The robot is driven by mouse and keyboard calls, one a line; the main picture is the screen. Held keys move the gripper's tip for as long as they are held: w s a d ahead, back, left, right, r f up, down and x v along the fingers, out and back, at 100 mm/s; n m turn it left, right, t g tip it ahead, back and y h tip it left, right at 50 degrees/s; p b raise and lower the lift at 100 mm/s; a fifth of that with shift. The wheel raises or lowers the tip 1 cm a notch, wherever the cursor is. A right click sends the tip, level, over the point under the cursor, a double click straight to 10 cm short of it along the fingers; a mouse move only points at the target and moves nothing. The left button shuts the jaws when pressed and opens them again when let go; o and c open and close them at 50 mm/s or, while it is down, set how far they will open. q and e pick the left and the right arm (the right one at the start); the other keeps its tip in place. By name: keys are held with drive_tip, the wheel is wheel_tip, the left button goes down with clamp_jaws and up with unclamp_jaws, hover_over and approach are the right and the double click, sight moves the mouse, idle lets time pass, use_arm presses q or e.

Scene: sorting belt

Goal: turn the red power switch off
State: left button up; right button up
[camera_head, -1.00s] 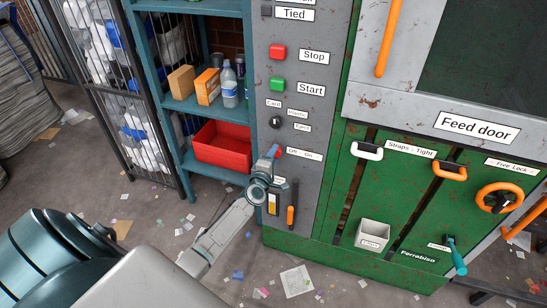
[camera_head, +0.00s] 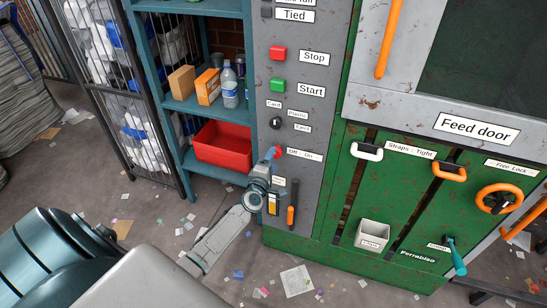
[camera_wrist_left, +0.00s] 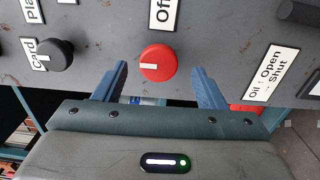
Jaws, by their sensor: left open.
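In the head view the switch (camera_head: 278,153) shows only in part, beside the fingertips of my left gripper (camera_head: 270,155). My right gripper is out of view.
A black selector knob (camera_wrist_left: 54,55) sits beside the switch. Red Stop (camera_head: 278,53) and green Start (camera_head: 278,85) buttons are above. A shelf with a red bin (camera_head: 222,146) stands left of the panel.

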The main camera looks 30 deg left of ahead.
use_arm(q)
drive_tip(key=v, duration=0.8)
drive_tip(key=shift+s, duration=0.25)
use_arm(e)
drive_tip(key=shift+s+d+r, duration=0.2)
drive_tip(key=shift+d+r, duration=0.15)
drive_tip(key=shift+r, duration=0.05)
use_arm(q)
drive_tip(key=shift+d, duration=0.1)
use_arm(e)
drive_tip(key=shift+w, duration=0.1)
